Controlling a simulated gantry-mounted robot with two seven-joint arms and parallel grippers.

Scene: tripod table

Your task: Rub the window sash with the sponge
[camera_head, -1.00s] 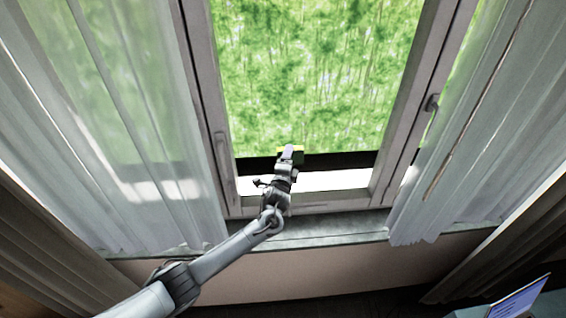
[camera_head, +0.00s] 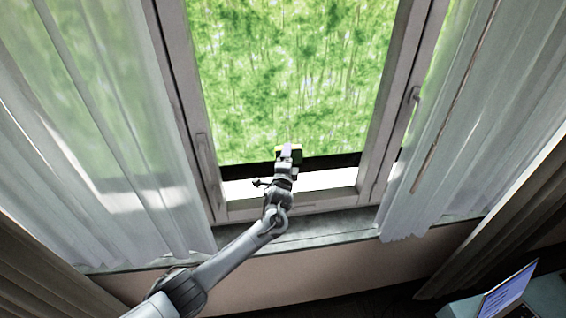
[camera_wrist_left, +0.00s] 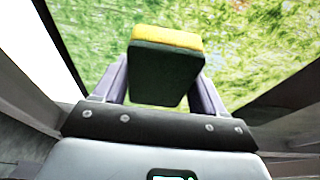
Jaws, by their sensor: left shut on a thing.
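My left gripper (camera_head: 288,156) reaches in from the lower left, in front of the lower part of the window. It is shut on a sponge with a yellow side and a dark green side; the sponge (camera_wrist_left: 166,62) sits between the two fingers in the left wrist view. In the head view only a bit of the sponge (camera_head: 297,150) shows past the gripper. The grey window sash (camera_head: 330,182) frames the green view outside, and its bottom rail is just below the gripper. I cannot tell whether the sponge touches the sash. My right gripper is not in view.
Sheer white curtains hang at the left (camera_head: 85,150) and right (camera_head: 450,150) of the window. Handles stand on the left (camera_head: 204,153) and right (camera_head: 413,95) frame sides. A sill (camera_head: 320,228) runs below. A laptop (camera_head: 506,292) is at the lower right.

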